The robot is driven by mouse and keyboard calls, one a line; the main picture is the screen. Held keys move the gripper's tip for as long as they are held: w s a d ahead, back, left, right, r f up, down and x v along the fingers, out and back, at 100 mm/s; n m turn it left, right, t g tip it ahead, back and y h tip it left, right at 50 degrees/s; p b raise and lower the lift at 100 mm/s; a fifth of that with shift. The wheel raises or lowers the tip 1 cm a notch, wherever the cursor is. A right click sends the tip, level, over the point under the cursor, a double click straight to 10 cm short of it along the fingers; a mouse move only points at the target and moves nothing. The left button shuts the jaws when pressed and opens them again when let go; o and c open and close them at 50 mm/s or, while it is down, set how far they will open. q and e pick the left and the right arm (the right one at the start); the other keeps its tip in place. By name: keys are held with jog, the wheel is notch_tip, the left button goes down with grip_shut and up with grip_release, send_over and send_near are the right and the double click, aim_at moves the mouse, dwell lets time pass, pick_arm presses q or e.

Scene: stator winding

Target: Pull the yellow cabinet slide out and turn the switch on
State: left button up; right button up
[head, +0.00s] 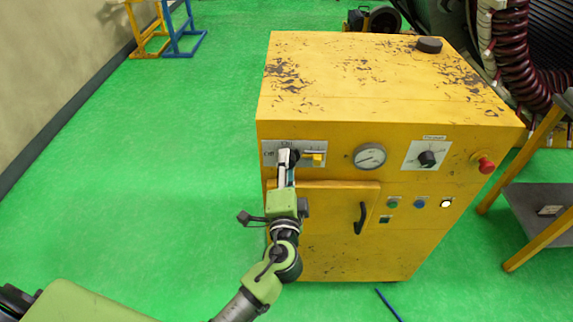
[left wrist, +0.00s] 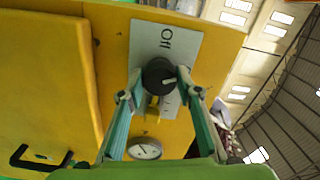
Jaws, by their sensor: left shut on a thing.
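The yellow cabinet (head: 340,85) stands on the green floor. A pale switch plate (head: 268,147) is at the upper left of its front, with the "Off" label visible. The yellow slide (head: 317,160) sits on the plate, right of my left gripper. My left gripper (head: 287,157) is at the plate and hides the switch in the head view. In the left wrist view, the round black switch knob (left wrist: 158,74) is between the fingertips, which are shut on it. The yellow slide (left wrist: 153,107) shows just below the knob there. My right gripper is not in view.
A gauge (head: 370,157), a dial (head: 427,158) and a red button (head: 485,165) are right of the plate. Several small buttons and a door with a black handle (head: 360,217) are below. The green floor (head: 160,150) left of the cabinet is clear.

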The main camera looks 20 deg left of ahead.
pick_arm(q)
jog(key=m+p, duration=0.1)
jog(key=m, duration=0.4)
jog(key=shift+m, duration=0.3)
dwell(0.4)
jog(key=o, duration=1.1)
jog(key=v, duration=1.2)
jog(key=shift+f, duration=0.1)
